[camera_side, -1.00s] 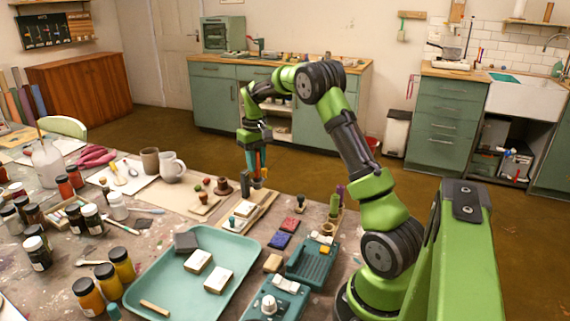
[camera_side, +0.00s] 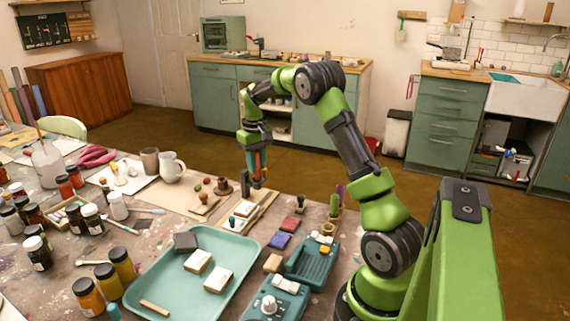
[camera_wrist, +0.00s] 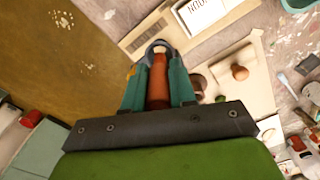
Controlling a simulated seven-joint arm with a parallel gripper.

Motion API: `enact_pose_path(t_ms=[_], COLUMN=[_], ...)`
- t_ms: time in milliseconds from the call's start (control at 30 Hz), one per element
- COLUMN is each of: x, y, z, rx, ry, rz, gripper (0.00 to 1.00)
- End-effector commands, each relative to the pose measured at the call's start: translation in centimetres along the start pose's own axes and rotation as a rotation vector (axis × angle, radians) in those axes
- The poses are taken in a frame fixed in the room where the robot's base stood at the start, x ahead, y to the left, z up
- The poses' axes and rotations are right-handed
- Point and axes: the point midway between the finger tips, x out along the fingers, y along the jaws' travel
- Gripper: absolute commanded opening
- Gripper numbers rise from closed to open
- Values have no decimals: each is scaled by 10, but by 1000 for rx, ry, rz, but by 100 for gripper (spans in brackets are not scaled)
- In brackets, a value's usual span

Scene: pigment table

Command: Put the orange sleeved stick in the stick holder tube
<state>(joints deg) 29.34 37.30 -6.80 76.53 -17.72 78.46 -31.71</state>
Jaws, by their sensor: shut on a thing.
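My gripper (camera_side: 257,178) hangs over the far right part of the table, above the end of a pale wooden board. In the wrist view its teal fingers (camera_wrist: 159,80) are closed around an orange-brown stick (camera_wrist: 158,84). The stick lies lengthwise between the fingers, and a dark grey loop shows at the fingertips around its far end. In the side view the fingers mostly hide the stick. I cannot make out the stick holder tube for certain; upright green and purple pieces (camera_side: 335,205) stand in a wooden rack to the right of my gripper.
A wooden board (camera_side: 262,208) with white blocks lies below my gripper. A knobbed stamp and brown pot (camera_side: 222,187) stand left of it. A teal tray (camera_side: 165,262), red and blue pads (camera_side: 279,240) and teal devices (camera_side: 312,262) are nearer. Several paint jars crowd the left.

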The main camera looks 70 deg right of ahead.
Motion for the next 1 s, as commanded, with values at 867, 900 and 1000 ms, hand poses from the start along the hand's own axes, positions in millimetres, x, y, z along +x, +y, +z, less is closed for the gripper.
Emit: enact_pose_path(t_ms=[867, 900, 1000], x=[17, 18, 19], y=[0, 0, 0], z=[0, 0, 0], rx=[0, 0, 0], ry=[0, 0, 0], rz=[0, 0, 0], gripper=[0, 0, 0])
